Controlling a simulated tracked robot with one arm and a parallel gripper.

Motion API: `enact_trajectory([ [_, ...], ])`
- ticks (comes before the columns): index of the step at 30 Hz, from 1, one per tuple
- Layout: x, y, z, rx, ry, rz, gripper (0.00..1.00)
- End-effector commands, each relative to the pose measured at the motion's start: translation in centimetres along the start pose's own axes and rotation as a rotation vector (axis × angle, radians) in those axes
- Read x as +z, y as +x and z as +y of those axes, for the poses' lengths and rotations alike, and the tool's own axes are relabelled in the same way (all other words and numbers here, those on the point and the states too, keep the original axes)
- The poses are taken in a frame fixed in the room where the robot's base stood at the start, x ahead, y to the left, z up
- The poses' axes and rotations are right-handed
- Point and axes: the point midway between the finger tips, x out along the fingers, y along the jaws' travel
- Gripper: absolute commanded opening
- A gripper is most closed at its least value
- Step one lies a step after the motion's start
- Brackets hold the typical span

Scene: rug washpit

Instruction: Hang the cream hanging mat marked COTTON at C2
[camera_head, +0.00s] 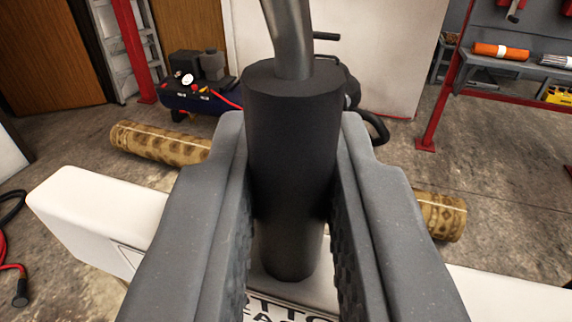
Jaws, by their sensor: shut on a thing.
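My gripper (292,175) is shut on a dark grip (290,130), an upright black cylinder between the two grey fingers. A bent grey metal rod (287,35) rises from its top and leaves the picture at the upper edge. Below the grip lies the cream hanging mat (95,220), seen as a pale bar running left and right behind the fingers. A label (290,308) on it shows part of a word, "OTTO", with more letters cut off below. The fingers hide the middle of the mat. C2 is not in view.
A patterned rolled rug (160,143) lies on the concrete floor behind the mat. A blue compressor (200,95) stands behind it, near a ladder (120,50) and red post. A red-framed bench (440,110) is at the right. A red hose (8,265) lies at the left.

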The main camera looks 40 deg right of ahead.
Motion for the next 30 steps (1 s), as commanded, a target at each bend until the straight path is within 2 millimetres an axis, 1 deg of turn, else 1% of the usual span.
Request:
enact_trajectory([
  [30,-0.1,6.6,2.1,0.002,0.001,0.000,0.00],
])
